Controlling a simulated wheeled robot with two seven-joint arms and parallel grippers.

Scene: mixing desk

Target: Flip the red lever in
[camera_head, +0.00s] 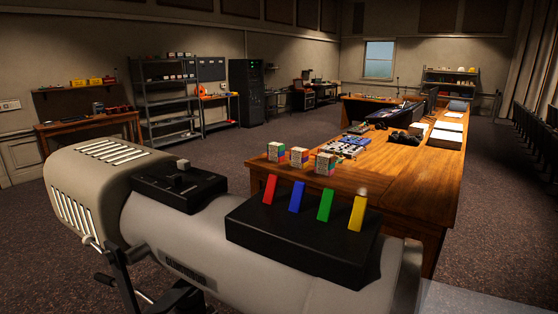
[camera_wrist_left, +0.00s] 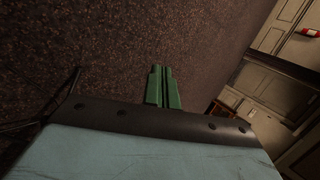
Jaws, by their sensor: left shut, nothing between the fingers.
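The red lever (camera_head: 270,190) is the leftmost in a row on a black box (camera_head: 300,240) in the head view. To its right stand a blue lever (camera_head: 297,197), a green lever (camera_head: 325,202) and a yellow lever (camera_head: 358,213). All rise from the sloping top and lean at a similar angle. The box sits on a large beige lamp-like housing (camera_head: 150,228). In the left wrist view, my left gripper (camera_wrist_left: 163,72) has its green fingers together, with nothing between them. It points at dark carpet, and no lever shows there. My right gripper is in neither view.
A smaller black box (camera_head: 180,190) with a slider sits left on the housing. A wooden desk (camera_head: 400,178) with several coloured cubes stands behind the lever box. Shelves (camera_head: 165,105) line the back wall. Open carpet (camera_head: 215,150) lies between.

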